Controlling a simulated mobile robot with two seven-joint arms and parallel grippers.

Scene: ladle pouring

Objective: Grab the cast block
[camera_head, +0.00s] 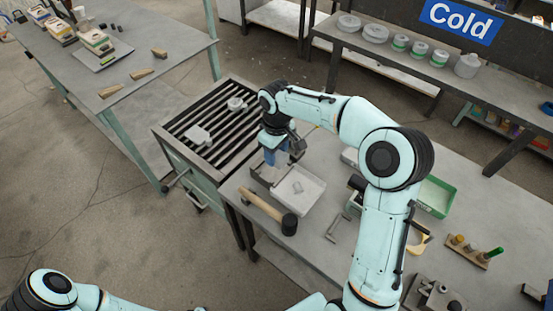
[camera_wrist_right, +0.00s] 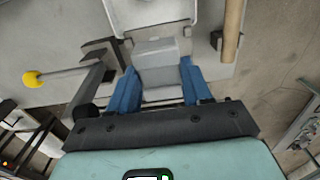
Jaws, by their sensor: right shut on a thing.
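The cast block (camera_wrist_right: 160,62) is a plain grey block between the two blue fingers of my right gripper (camera_wrist_right: 158,88) in the right wrist view. The fingers are shut on its sides. In the head view my right gripper (camera_head: 277,157) points down over the left part of the worktable, and I cannot make out the block there. Just below it stands a shallow light-grey tray (camera_head: 312,203) with an open box part at its left. The gap between block and tray is unclear. My left gripper is out of view; only part of that arm shows at bottom left.
A mallet (camera_head: 262,207) lies in front of the tray. A green tray (camera_head: 437,197) and a wooden stand with pegs (camera_head: 466,252) are to the right. A slatted roller table (camera_head: 205,122) adjoins at left. A rod with a yellow knob (camera_wrist_right: 31,79) is beside the gripper.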

